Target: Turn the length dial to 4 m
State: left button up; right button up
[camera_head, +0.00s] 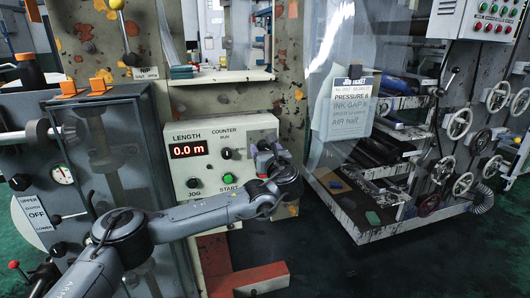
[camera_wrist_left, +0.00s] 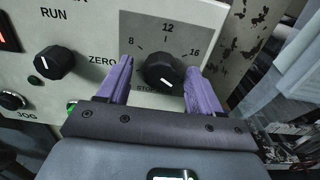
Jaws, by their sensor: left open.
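The black dial knob (camera_wrist_left: 163,72) is in the left wrist view, on a grey plate marked 8, 12 and 16, with partly hidden lettering below. Its white pointer line is on its lower part, pointing down. My left gripper (camera_wrist_left: 161,85) is open, its two purple fingers on either side of the knob; I cannot tell whether they touch it. In the head view my left gripper (camera_head: 268,152) is at the right of the cream control panel (camera_head: 208,143) and hides this dial. The red LENGTH display (camera_head: 188,149) reads 0.0 m. My right gripper is not in view.
The COUNTER/RUN knob (camera_wrist_left: 54,62) is left of the dial. The JOG button (camera_head: 194,183) and green START button (camera_head: 228,178) are low on the panel. A hanging sign (camera_head: 348,101) and a rack with handwheels (camera_head: 460,124) stand to the right.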

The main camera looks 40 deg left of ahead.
pick_arm(q)
jog(key=shift+w+a, duration=0.15)
jog(key=shift+a, duration=0.05)
jog(key=c, duration=1.1)
jog(key=shift+o, duration=0.2)
